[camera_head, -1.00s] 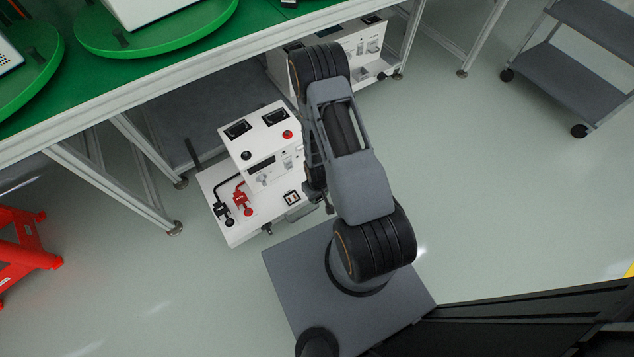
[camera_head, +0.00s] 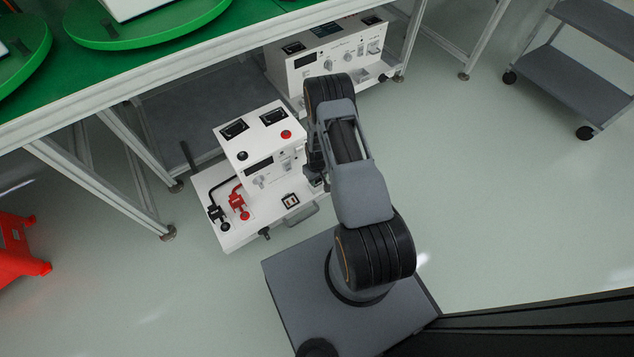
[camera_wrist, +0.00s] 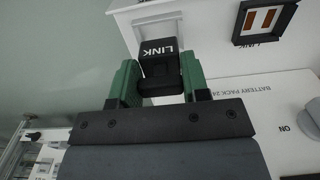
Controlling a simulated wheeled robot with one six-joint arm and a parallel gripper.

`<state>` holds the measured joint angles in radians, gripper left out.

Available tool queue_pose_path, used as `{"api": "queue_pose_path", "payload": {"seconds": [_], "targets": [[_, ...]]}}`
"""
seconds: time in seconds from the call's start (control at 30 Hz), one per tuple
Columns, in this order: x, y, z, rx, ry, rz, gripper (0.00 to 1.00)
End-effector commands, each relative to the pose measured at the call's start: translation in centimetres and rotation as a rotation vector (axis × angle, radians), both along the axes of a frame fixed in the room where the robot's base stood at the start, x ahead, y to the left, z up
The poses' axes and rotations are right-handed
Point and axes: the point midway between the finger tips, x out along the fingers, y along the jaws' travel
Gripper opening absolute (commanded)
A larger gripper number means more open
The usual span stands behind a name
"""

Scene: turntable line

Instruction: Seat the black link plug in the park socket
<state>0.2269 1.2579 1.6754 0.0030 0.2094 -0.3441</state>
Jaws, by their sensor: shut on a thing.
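My gripper (camera_wrist: 160,85), with green fingers, is shut on the black link plug (camera_wrist: 158,62), which has LINK in white on it. The plug is at the right edge of the white battery unit (camera_head: 263,217) in the head view, where my arm partly covers it. What is under the plug is hidden, so I cannot tell whether it touches a socket. A dark-framed square socket with brown contacts (camera_wrist: 265,20) is empty, right of the plug in the wrist view; it also shows on the unit's base in the head view (camera_head: 291,201). I cannot make out a park label.
Red (camera_head: 239,205) and black (camera_head: 218,215) plugs with cables stand at the unit's left. A grey handle (camera_head: 301,216) sticks out in front. A second white unit (camera_head: 340,55) stands behind, under the green-topped table (camera_head: 265,18). Floor to the right is clear up to a grey trolley (camera_head: 580,75).

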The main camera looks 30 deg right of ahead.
Motion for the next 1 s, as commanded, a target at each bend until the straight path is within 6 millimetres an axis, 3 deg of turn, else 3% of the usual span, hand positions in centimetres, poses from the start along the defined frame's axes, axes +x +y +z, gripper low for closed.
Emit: {"api": "queue_pose_path", "payload": {"seconds": [0.2, 0.63, 0.67, 0.9, 1.0], "targets": [[0.1, -0.1, -3.1, 0.000, 0.000, 0.000, 0.14], [0.1, 0.0, -3.6, 0.000, -0.001, 0.000, 0.14], [0.1, 0.0, -3.4, 0.000, -0.001, 0.000, 0.45], [0.1, 0.0, -3.4, 0.000, -0.001, 0.000, 0.68], [0.1, 0.0, -3.4, 0.000, -0.001, 0.000, 0.68]]}}
